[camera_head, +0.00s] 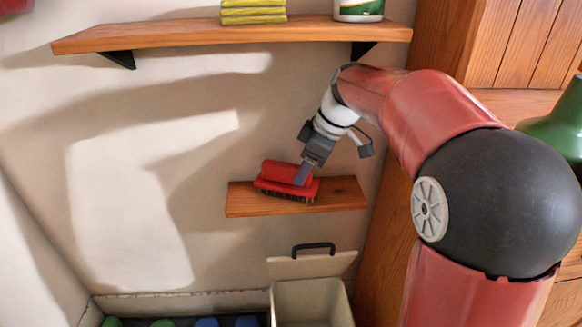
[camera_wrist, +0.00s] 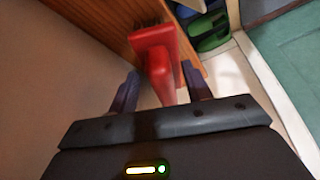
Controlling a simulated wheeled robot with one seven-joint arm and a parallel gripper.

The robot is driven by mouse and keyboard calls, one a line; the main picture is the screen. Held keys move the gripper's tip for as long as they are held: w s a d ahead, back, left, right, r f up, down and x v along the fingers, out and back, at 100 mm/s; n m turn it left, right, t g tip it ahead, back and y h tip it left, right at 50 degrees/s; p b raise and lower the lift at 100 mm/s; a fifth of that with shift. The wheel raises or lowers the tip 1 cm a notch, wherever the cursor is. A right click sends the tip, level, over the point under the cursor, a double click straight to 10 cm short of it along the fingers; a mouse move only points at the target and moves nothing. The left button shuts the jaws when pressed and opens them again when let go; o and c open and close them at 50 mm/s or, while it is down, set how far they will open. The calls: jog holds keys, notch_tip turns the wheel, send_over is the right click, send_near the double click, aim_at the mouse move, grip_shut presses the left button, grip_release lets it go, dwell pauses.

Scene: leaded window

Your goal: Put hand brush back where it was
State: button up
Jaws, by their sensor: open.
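The red hand brush (camera_head: 284,178) with dark bristles lies bristles down on the small lower wooden shelf (camera_head: 343,194). My gripper (camera_head: 302,176) is at the right part of the brush, in front of it in the head view. In the wrist view the red brush (camera_wrist: 160,58) reaches in between the two spread fingers of my gripper (camera_wrist: 160,88), with a gap visible on either side. The jaws are open. Whether a finger touches the brush cannot be told. The small shelf (camera_wrist: 112,18) also shows in the wrist view, behind the brush.
A long upper shelf (camera_head: 180,36) carries yellow folded cloths (camera_head: 253,12) and a white and green container (camera_head: 358,9). Below stands an open bin (camera_head: 312,303) with its lid raised. A wooden cabinet (camera_head: 395,215) closes off the right. The wall left of the small shelf is clear.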

jog(key=s+d, duration=0.3)
jog(key=d, duration=0.5)
jog(key=s+f+m+t+h, duration=0.2)
jog(key=s+m, duration=0.4)
jog(key=s, duration=0.5)
jog(key=s+f+m+t+h, duration=0.1)
jog(key=s+f+m+h, duration=0.1)
jog(key=s+m, duration=0.5)
jog(key=s+a, duration=0.1)
jog(key=s, duration=0.3)
jog(key=shift+f+m+t+b, duration=0.3)
jog(key=shift+f+t, duration=0.1)
jog(key=shift+r+p, duration=0.6)
jog(key=shift+r, duration=0.05)
jog(key=shift+c, duration=1)
jog(key=shift+a, duration=0.1)
jog(key=shift+c, duration=0.4)
